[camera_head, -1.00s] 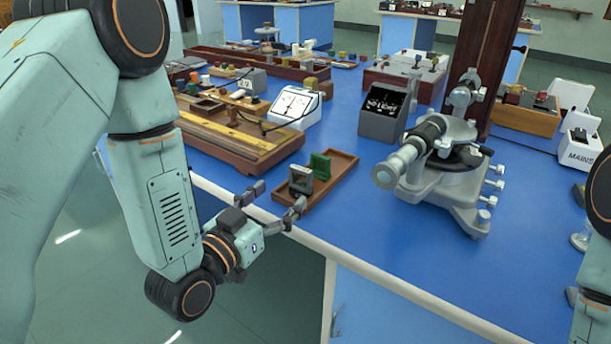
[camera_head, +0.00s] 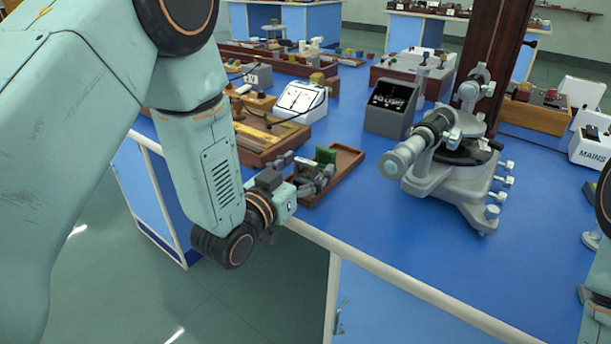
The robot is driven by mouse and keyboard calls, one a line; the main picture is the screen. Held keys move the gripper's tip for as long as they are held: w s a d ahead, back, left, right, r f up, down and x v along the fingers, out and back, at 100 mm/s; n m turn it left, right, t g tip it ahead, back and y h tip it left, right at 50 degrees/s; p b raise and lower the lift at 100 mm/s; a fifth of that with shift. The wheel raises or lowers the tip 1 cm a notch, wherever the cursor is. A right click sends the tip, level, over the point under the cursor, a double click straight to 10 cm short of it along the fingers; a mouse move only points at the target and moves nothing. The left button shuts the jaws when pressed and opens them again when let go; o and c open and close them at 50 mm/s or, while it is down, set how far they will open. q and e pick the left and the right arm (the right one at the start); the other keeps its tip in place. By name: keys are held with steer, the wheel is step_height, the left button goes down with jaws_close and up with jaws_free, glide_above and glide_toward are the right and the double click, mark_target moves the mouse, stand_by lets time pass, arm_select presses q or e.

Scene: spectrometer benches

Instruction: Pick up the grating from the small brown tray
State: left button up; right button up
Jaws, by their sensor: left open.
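The small brown tray (camera_head: 347,160) lies near the front edge of the blue bench top. A green block (camera_head: 325,156) stands in it. The grating, a small piece in a grey frame (camera_head: 304,163), stands in the tray's near left part and is now mostly hidden by my fingers. My left gripper (camera_head: 305,170) is open, with its fingers reaching over the tray's near end around the grating. I cannot tell whether they touch it. Only part of my right arm shows at the right edge; its gripper is out of view.
A grey spectrometer (camera_head: 455,160) stands to the right of the tray, with clear blue bench between. A long wooden apparatus (camera_head: 262,145) lies close on the left. A white meter (camera_head: 301,101) and a dark box (camera_head: 390,107) stand behind.

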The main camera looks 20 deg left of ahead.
arm_select(q)
steer(key=shift+c, duration=0.3)
steer(key=shift+d, duration=0.1)
steer(key=c, duration=1.2)
steer(key=shift+r, duration=0.1)
steer(key=shift+c, duration=0.2)
